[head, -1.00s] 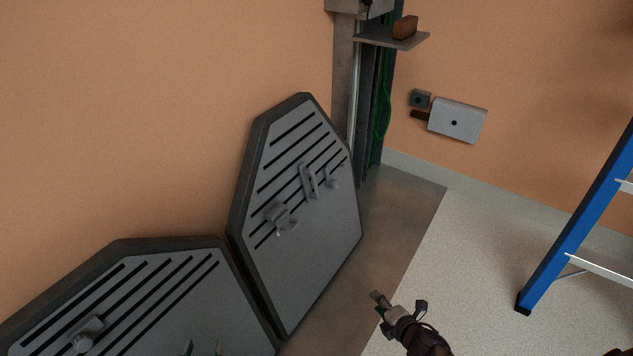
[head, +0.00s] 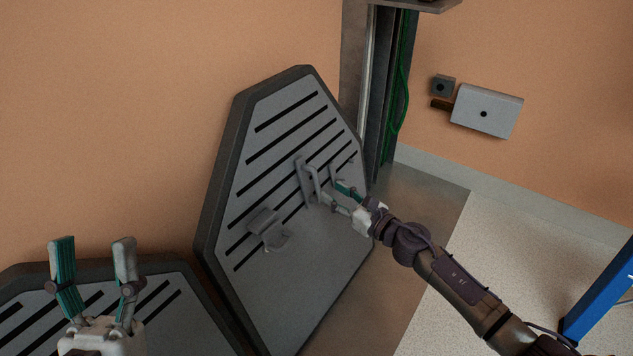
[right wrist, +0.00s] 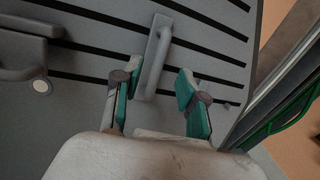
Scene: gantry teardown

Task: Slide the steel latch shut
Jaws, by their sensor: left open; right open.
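The grey slotted panel (head: 290,290) leans against the orange wall and carries several grey metal fittings. One is a blocky fitting with a projecting lever (head: 268,230), also at the left edge of the right wrist view (right wrist: 22,62). Right of it is an upright bar handle (head: 306,180). I cannot tell for certain which fitting is the steel latch. My right gripper (head: 336,196) is open at the handle's right side. In the right wrist view the bar handle (right wrist: 154,58) shows between its fingertips (right wrist: 155,85); contact is unclear. My left gripper (head: 93,245) is open and empty, at the lower left.
A second slotted panel (head: 190,325) leans at the lower left, behind my left gripper. A metal column (head: 382,90) with a green cable stands right of the main panel. A grey wall box (head: 487,110) and blue ladder (head: 600,295) are further right. Floor between is clear.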

